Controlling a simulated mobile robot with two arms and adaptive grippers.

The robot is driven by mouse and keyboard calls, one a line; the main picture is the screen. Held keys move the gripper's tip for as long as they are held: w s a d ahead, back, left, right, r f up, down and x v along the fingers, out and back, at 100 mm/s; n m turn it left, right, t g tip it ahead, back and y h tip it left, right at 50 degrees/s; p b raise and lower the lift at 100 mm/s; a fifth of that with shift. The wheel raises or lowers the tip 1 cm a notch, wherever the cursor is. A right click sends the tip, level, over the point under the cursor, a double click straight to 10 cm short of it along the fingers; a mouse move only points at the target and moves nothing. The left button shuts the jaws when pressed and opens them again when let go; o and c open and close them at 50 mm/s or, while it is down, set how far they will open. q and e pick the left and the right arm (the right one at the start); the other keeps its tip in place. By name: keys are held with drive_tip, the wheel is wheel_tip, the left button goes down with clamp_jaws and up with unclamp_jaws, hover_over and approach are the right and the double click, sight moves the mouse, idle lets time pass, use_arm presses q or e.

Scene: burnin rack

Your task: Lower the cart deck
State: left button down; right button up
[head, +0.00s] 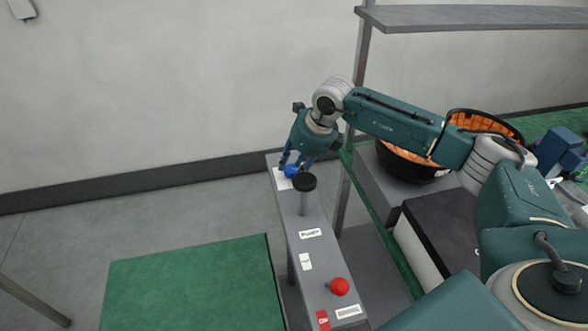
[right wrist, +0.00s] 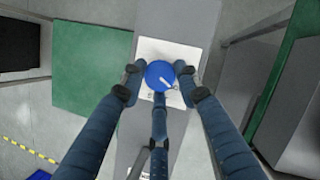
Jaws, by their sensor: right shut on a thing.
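A blue round knob (head: 291,171) sits at the far end of a long narrow grey panel (head: 312,270). In the right wrist view the blue knob (right wrist: 160,75) has a pale pointer mark and stands on a white plate (right wrist: 183,52). My right gripper (head: 297,160) reaches down over the knob and is shut on it, with fingers on both sides and one below. The fingers partly hide the knob in the head view. A green flat surface (head: 190,285) lies left of the panel; I cannot tell whether it is the cart deck. My left gripper is not in view.
The panel also carries a black-topped post (head: 305,183) close to my right gripper and a red button (head: 339,286) at the near end. A black bin with orange contents (head: 405,158) stands on the rack at right. A grey shelf (head: 470,17) hangs above.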

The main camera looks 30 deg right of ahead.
drive_tip(key=m+b, duration=0.1)
drive_tip(key=m, duration=0.1)
drive_tip(key=m+h+b, duration=0.1)
drive_tip(key=shift+w+a+m+t+b, duration=0.2)
drive_tip(key=shift+m+t+b, duration=0.1)
drive_tip(key=shift+m+b, duration=0.1)
drive_tip(key=m+h+b, duration=0.1)
drive_tip(key=m+b, duration=0.2)
drive_tip(key=shift+a+m+h, duration=0.15)
drive_tip(key=shift+m+h, duration=0.15)
drive_tip(key=m+h+b, duration=0.1)
drive_tip(key=m+b, duration=0.1)
drive_tip(key=m, duration=0.1)
drive_tip(key=shift+r, duration=0.15)
drive_tip(key=shift+r+m+g+h+b, duration=0.1)
drive_tip(key=shift+m+g+h+b, duration=0.35)
drive_tip(key=shift+m, duration=0.55)
drive_tip(key=o, duration=0.9)
drive_tip(key=shift+c, duration=0.2)
